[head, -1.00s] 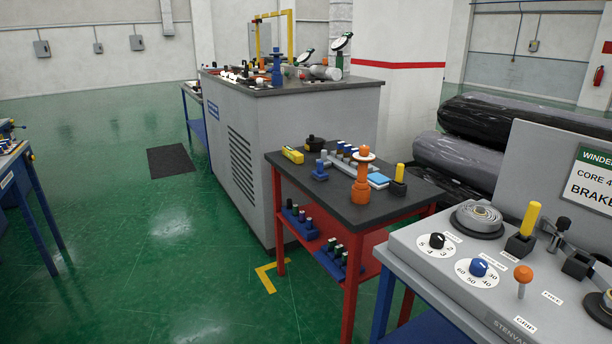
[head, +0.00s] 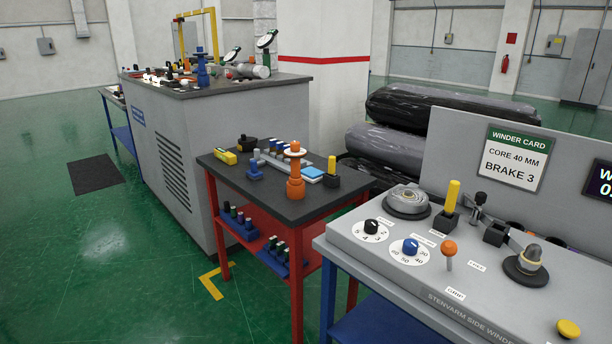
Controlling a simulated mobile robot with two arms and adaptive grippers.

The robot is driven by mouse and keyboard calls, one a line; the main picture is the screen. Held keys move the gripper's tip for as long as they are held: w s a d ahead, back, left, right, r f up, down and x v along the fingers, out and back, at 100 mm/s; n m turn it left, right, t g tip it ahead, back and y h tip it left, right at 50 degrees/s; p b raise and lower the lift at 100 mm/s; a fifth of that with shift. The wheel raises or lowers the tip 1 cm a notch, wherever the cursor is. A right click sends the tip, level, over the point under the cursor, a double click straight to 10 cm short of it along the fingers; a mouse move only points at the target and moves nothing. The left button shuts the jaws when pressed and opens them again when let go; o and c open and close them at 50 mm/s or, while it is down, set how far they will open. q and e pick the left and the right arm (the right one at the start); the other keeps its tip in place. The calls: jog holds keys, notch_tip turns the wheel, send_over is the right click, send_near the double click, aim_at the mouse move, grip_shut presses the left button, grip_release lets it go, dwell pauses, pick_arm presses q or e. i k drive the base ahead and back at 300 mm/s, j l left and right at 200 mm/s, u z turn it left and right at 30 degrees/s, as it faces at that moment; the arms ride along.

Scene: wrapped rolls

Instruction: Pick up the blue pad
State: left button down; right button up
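The blue pad (head: 312,172) is a small light-blue block lying on the dark top of the red-legged table (head: 250,184). It lies just right of the orange spindle (head: 295,180) and left of a yellow-handled tool in a black block (head: 331,175). The spindle stands close to its left side. Neither of my grippers shows in the head view.
A grey winder bench (head: 390,262) with knobs and a card panel stands at the right front. A large grey cabinet (head: 230,115) stands behind the table. Black wrapped rolls (head: 385,145) are stacked behind on the right. Green floor is open at the left.

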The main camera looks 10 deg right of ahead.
aim_at(254, 173)
jog(key=i+j+z, duration=0.45)
jog(key=i+j, duration=1)
jog(key=j, duration=0.1)
